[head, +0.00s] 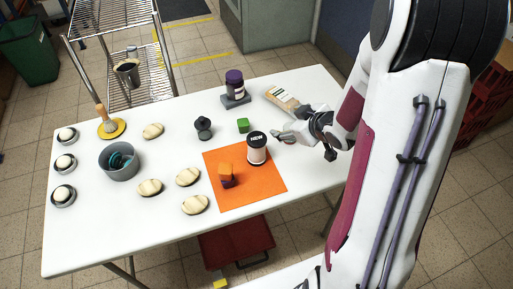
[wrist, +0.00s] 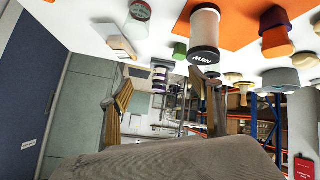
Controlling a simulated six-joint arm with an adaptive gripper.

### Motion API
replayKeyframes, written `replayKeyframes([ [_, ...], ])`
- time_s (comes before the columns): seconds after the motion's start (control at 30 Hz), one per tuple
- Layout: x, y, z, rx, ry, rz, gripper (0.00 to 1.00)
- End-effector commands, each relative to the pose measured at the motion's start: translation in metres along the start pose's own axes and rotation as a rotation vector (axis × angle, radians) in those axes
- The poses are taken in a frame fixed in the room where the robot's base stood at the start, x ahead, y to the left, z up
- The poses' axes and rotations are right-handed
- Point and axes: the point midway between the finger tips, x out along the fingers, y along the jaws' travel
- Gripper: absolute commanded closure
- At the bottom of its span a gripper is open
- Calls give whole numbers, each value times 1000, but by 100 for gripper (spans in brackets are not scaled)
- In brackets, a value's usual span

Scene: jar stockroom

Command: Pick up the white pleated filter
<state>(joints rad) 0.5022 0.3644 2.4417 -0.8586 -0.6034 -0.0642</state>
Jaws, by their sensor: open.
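The white filter (head: 257,156) is an upright white cylinder with a black, lettered top. It stands on the orange mat (head: 262,193), near the mat's upper right corner. In the wrist view the filter (wrist: 204,24) hangs upside down at the top centre, its black lettered end toward me; its pleats are too small to make out. My gripper (head: 285,128) is open and empty, just right of the filter in the head view and apart from it. In the wrist view my gripper's fingers (wrist: 163,85) show, with the right finger just below the filter's black end.
An orange and purple object (head: 227,175) stands on the mat left of the filter. A green block (head: 243,125), a dark spool-like piece (head: 203,127), a purple jar (head: 235,82) and a pale packet (head: 283,98) are behind. A grey bowl (head: 118,163) and cream ovals lie left.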

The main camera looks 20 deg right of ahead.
Motion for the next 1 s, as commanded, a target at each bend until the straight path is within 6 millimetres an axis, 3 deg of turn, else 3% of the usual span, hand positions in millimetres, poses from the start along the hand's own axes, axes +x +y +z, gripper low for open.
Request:
replayKeyframes([
  [0.43,31,-41,30,55,184,-169,37],
  [0.73,34,-68,41,130,321,-263,37],
  [1.0,31,-77,42,166,382,-296,37],
])
